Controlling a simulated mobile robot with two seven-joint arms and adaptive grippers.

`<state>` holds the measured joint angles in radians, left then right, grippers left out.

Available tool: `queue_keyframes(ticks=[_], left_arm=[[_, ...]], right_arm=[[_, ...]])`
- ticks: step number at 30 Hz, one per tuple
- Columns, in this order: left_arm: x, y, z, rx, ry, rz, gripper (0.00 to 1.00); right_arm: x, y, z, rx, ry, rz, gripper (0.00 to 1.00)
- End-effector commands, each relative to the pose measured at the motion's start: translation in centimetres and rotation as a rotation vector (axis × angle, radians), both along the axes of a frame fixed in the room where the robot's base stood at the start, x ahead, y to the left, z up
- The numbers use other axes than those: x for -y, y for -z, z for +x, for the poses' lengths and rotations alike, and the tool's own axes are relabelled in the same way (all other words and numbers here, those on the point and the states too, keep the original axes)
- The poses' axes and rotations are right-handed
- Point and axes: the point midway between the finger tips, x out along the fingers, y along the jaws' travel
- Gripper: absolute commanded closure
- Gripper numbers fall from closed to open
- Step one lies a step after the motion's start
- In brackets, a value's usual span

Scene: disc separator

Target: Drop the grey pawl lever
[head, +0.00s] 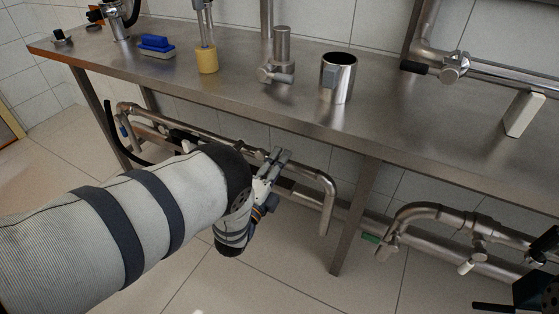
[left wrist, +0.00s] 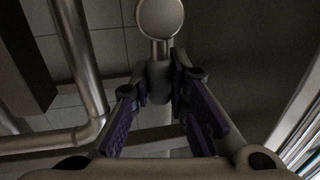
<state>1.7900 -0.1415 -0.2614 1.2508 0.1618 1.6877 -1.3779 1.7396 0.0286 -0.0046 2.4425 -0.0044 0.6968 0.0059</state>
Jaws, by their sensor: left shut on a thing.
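My left gripper (head: 274,168) is below the front edge of the steel table, beside the pipework. In the left wrist view its purple-padded fingers (left wrist: 160,88) are shut on a grey part with a narrow stem and a round end, which I take for the grey pawl lever (left wrist: 160,18). In the head view the lever is hard to make out among the fingers and the pipe behind. Whether it is attached to the pipe cannot be told. A dark part at the lower right edge looks like my right gripper (head: 535,290); it is cut off.
The steel table (head: 210,90) carries a blue brush (head: 157,45), a yellow sponge-like block (head: 207,60), a grey valve piece (head: 281,58) and a steel cup (head: 338,76). Pipes (head: 328,195) run under it. A table leg (head: 353,220) stands right of my gripper. Floor in front is clear.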

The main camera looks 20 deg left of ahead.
Motion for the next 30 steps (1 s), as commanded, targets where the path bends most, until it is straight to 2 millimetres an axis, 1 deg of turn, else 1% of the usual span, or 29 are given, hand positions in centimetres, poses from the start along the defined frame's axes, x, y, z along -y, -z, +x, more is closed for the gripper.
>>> queue_keyframes(ticks=[7,8,9,10,11,20,23,26,30], left_arm=[[-0.1,0.2,-0.1,-0.006,-0.002,0.002,1.00],[-0.1,0.2,-0.1,-0.006,-0.002,0.002,0.82],[-0.1,0.2,-0.1,-0.006,-0.002,0.002,0.73],[-0.1,0.2,-0.1,-0.006,-0.002,0.002,0.67],[-0.1,0.2,-0.1,-0.005,-0.002,0.002,0.64],[-0.1,0.2,-0.2,-0.004,-0.001,0.000,0.64],[-0.2,0.5,-1.6,-0.007,-0.002,0.000,0.64],[-0.5,1.1,-4.3,-0.010,-0.003,0.002,0.64],[-0.8,2.0,-8.8,-0.009,-0.002,0.002,0.64]], right_arm=[[0.0,0.0,0.0,0.000,0.000,0.000,0.60],[0.0,0.0,0.0,0.000,0.000,0.000,0.60],[0.0,0.0,0.0,0.000,0.000,0.000,0.60],[0.0,0.0,0.0,0.000,0.000,0.000,0.60],[0.0,0.0,0.0,0.000,0.000,0.000,0.60],[0.0,0.0,0.0,0.000,0.000,0.000,0.60],[0.0,0.0,0.0,0.000,0.000,0.000,0.60],[0.0,0.0,0.0,0.000,0.000,0.000,0.60],[0.0,0.0,0.0,0.000,0.000,0.000,0.60]])
